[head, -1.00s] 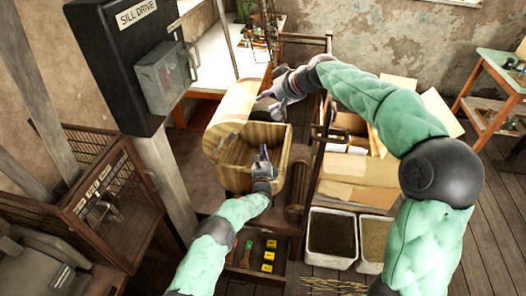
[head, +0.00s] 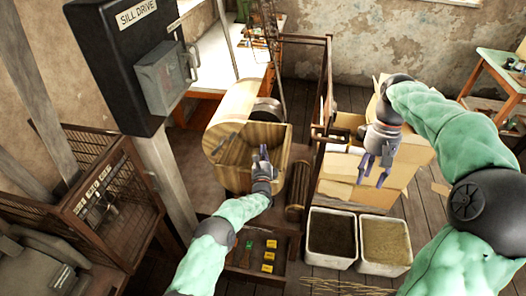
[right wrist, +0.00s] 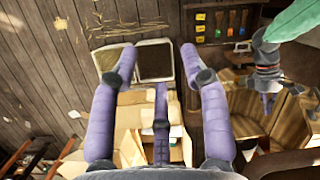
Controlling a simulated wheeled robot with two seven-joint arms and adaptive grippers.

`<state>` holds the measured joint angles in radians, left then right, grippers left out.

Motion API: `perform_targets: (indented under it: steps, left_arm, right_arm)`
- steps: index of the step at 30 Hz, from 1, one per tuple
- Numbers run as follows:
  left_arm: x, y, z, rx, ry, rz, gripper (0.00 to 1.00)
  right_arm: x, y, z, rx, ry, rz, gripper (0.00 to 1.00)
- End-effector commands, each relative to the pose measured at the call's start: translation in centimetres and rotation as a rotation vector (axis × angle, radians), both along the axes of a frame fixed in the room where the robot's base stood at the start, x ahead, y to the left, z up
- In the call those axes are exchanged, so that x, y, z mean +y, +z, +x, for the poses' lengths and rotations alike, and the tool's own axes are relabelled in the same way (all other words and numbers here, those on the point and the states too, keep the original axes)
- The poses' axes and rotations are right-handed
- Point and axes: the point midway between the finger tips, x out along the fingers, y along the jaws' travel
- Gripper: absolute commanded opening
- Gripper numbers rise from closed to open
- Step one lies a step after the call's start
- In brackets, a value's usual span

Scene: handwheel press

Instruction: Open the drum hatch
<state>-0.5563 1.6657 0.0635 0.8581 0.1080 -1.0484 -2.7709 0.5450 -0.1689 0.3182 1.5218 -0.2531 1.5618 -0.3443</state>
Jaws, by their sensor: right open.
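The wooden drum (head: 228,108) stands left of centre in the head view. Its near side shows an open wooden hollow, and a dark round part (head: 266,110) sits at its back right. I cannot clearly tell the hatch panel from the drum's other boards. My left gripper (head: 263,154) is at the right part of the drum's opening; its fingers are too small to tell whether they hold anything. My right gripper (head: 374,168) is open and empty, right of the drum and above cardboard boxes. The drum's boards also show at the lower right of the right wrist view (right wrist: 290,112).
Cardboard boxes (head: 350,190) lie under my right gripper. Two white bins (head: 331,238) (head: 384,241) with dark and tan fill stand nearer. A dark rail frame (head: 326,100) stands between drum and boxes. A "SILL DRIVE" box (head: 120,60) hangs at the left.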

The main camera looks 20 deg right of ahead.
Motion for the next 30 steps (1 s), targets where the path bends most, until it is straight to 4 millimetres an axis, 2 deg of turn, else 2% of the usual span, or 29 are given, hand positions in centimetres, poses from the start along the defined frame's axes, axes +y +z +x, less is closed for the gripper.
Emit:
perform_targets:
  steps: [1, 5, 7, 9, 12, 21, 25, 30]
  left_arm:
    - [0.0, 0.0, 0.0, 0.0, 0.0, 0.0, 0.0]
    - [0.0, 0.0, 0.0, 0.0, 0.0, 0.0, 0.0]
    - [0.0, 0.0, 0.0, 0.0, 0.0, 0.0, 0.0]
    - [0.0, 0.0, 0.0, 0.0, 0.0, 0.0, 0.0]
    - [0.0, 0.0, 0.0, 0.0, 0.0, 0.0, 0.0]
    - [0.0, 0.0, 0.0, 0.0, 0.0, 0.0, 0.0]
    - [0.0, 0.0, 0.0, 0.0, 0.0, 0.0, 0.0]
    - [0.0, 0.0, 0.0, 0.0, 0.0, 0.0, 0.0]
  right_arm:
    - [-0.1, -2.5, -0.6, 0.062, -0.034, 0.008, 0.46]
    - [0.4, -8.2, -0.3, 0.124, -0.097, 0.009, 0.46]
    - [1.2, -11.7, -0.2, 0.149, -0.133, 0.012, 0.46]
    - [2.2, -15.3, 0.0, 0.167, -0.169, 0.016, 0.46]
    - [4.5, -19.4, 1.4, 0.136, -0.207, 0.031, 0.46]
    - [12.8, -28.3, 6.4, -0.023, -0.327, 0.09, 0.46]
    - [16.2, -31.4, 7.6, -0.077, -0.401, 0.107, 0.46]
    - [20.3, -34.9, 8.2, -0.134, -0.506, 0.113, 0.46]
